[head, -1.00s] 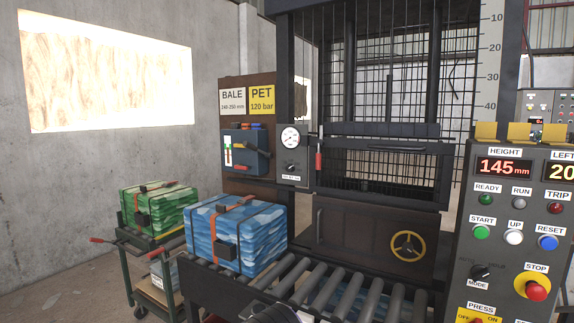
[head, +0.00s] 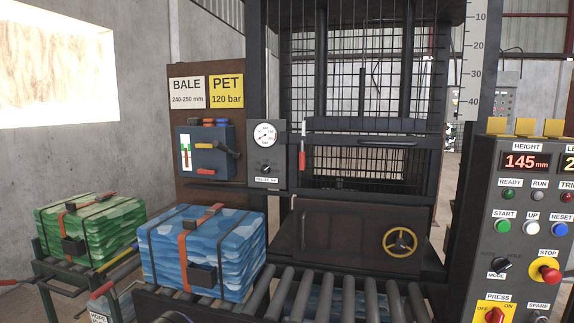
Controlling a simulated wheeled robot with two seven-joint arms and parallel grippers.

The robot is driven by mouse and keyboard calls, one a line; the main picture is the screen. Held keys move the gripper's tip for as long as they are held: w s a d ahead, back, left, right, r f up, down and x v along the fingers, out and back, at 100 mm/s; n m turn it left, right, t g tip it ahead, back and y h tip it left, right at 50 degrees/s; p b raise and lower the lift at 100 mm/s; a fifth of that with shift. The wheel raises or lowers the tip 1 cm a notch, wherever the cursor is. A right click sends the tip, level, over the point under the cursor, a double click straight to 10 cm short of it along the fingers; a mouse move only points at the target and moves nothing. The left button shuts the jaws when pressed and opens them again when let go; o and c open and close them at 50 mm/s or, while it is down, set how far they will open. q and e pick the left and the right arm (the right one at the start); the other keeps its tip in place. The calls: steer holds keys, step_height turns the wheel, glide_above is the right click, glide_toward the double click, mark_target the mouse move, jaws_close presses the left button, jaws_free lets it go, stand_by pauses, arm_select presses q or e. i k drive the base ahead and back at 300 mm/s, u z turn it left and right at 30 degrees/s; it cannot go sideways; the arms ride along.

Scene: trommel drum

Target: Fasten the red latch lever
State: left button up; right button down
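The red latch lever (head: 302,160) hangs about upright at the left edge of the press's mesh gate (head: 365,160), just right of the gauge panel (head: 266,182). Its red grip points down below a thin pale shank. Whether its latch is engaged is too small to tell. Neither of my grippers can be made out in the head view, and nothing touches the lever.
A blue strapped bale (head: 205,255) sits at the left of the roller conveyor (head: 330,300). A green bale (head: 90,230) rests on a cart at left. A yellow handwheel (head: 400,242) is on the lower door. The control panel (head: 515,235) stands at right.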

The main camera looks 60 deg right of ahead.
mark_target(303, 139)
steer(key=z, duration=0.75)
steer(key=i, duration=0.85)
steer(key=z, duration=0.85)
